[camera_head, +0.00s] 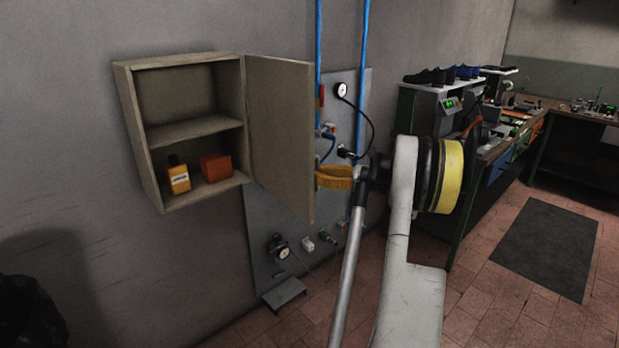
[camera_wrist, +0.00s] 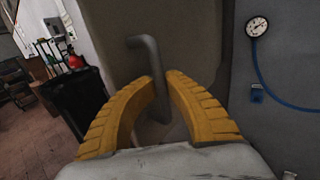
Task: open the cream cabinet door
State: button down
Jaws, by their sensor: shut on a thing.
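The cream cabinet (camera_head: 133,130) hangs on the wall at the left, with a shelf inside. Its door (camera_head: 280,135) stands wide open, swung out to the right on the cabinet's right side. In the wrist view the door (camera_wrist: 195,50) fills the middle, with a grey bar handle (camera_wrist: 148,58) on its face. My gripper (camera_head: 318,178) is at the door's far face, near its lower free part. In the wrist view the yellow fingers of my gripper (camera_wrist: 160,85) are on both sides of the handle, shut on it. The handle's lower part is partly hidden between the fingers.
A yellow bottle (camera_head: 178,175) and an orange box (camera_head: 216,167) stand on the cabinet's lower level. A panel with a gauge (camera_head: 341,89), blue pipes and hoses is behind the door. A workbench (camera_head: 490,150) with shoes is at the right. A dark mat (camera_head: 548,245) lies on the tiled floor.

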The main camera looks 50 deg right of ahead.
jog(key=shift+s+d, duration=0.1)
jog(key=shift+d, duration=0.25)
jog(key=c, duration=1.5)
grip_release()
jog(key=shift+o, duration=0.2)
jog(key=shift+d, duration=0.1)
jog(key=v, duration=1.2)
